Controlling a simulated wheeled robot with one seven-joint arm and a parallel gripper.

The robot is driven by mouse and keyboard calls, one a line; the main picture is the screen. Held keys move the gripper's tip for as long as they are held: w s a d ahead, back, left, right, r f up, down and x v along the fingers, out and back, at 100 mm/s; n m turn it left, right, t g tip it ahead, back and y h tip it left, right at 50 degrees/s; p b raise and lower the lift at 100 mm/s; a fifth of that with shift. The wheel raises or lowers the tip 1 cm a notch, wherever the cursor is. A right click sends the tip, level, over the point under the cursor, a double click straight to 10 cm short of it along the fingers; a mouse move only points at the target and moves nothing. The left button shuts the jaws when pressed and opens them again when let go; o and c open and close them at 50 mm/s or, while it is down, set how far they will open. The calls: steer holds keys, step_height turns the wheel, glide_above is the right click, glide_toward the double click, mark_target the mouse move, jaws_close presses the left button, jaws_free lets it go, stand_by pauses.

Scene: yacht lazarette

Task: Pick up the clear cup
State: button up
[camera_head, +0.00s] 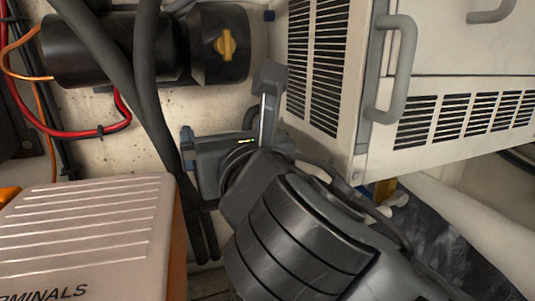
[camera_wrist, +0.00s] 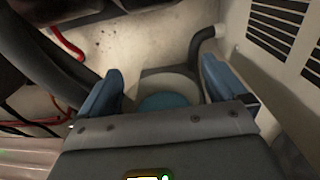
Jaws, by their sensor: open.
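My gripper (camera_head: 228,108) is open, with its two fingers spread apart in front of the stained pale wall. In the wrist view my gripper (camera_wrist: 162,70) shows a blue-grey finger on each side. Between and beyond the fingers is a pale round shape (camera_wrist: 180,84) with a blue round face (camera_wrist: 160,102), partly hidden by the gripper body. I cannot tell whether this is the clear cup. Nothing is seen held between the fingers. No clear cup can be made out in the head view, where my arm and gripper cover the middle.
A black cylinder with a yellow knob (camera_head: 226,44) is at upper left. Thick black hoses (camera_head: 146,80) run down left of my gripper. A vented white cabinet (camera_head: 345,130) with grey handles stands close on the right. A ribbed terminals box (camera_head: 95,225) is at lower left.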

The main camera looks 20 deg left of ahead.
steer(key=c, duration=1.2)
steer(key=shift+o, duration=0.2)
steer(key=shift+r, duration=0.1)
